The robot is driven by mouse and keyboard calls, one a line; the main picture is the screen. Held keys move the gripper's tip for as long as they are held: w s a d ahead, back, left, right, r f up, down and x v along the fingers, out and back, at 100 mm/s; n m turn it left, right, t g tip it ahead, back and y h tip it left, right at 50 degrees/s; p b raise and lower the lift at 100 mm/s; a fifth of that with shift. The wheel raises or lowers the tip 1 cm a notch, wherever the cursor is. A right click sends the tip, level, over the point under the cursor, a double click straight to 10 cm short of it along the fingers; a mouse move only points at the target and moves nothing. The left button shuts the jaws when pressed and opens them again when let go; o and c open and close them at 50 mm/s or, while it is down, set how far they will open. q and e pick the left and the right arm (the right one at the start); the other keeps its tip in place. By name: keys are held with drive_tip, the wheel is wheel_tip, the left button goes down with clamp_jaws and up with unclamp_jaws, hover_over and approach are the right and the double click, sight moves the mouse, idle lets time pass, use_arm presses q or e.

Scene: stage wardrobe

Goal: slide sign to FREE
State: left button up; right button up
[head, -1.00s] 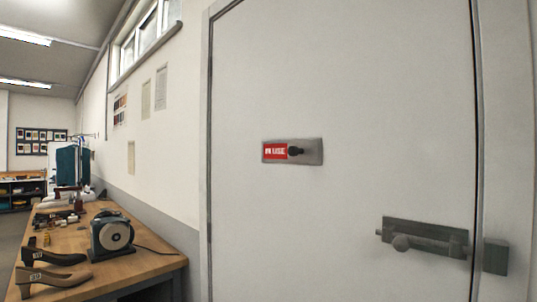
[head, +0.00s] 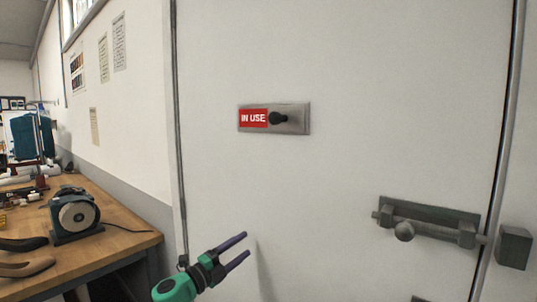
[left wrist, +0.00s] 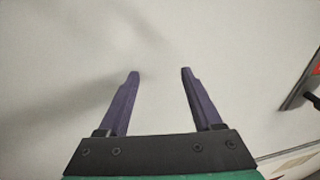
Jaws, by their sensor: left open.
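The sliding sign (head: 254,118) is a small plate on the white door and shows a red panel reading IN USE. Its dark round knob (head: 279,119) sits just right of the red panel, over the grey plate (head: 297,118). My left gripper (head: 241,247) is below the sign in the head view, apart from it, with its two purple fingers open and empty. In the left wrist view the open fingers (left wrist: 158,73) face the bare door, and part of the sign plate (left wrist: 302,88) shows at the right edge. My right gripper is not in view.
A grey sliding bolt with a round knob (head: 404,231) is on the door at the lower right. A wooden workbench (head: 110,250) stands at the left with a grinder-like machine (head: 74,215) and shoes. The door surface around the sign is clear.

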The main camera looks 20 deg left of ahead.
use_arm(q)
drive_tip(key=s+d+r+m+g+h, duration=0.1)
drive_tip(key=s+d+r+m+h, duration=0.1)
drive_tip(key=r+m, duration=0.35)
drive_tip(key=s+d+r+m+h, duration=0.1)
drive_tip(key=r+m+h, duration=0.1)
drive_tip(key=r, duration=0.7)
drive_tip(key=m+y+p, duration=0.2)
drive_tip(key=m+y, duration=0.3)
drive_tip(key=m, duration=0.8)
approach(271, 119)
drive_tip(key=shift+n, duration=0.25)
drive_tip(key=p+x, duration=0.6)
drive_tip(key=x, duration=0.2)
drive_tip(key=shift+w+d+r, duration=0.15)
drive_tip(key=shift+w+d, duration=0.05)
drive_tip(key=shift+w, duration=0.4)
drive_tip(key=shift+s, duration=0.1)
clamp_jaws()
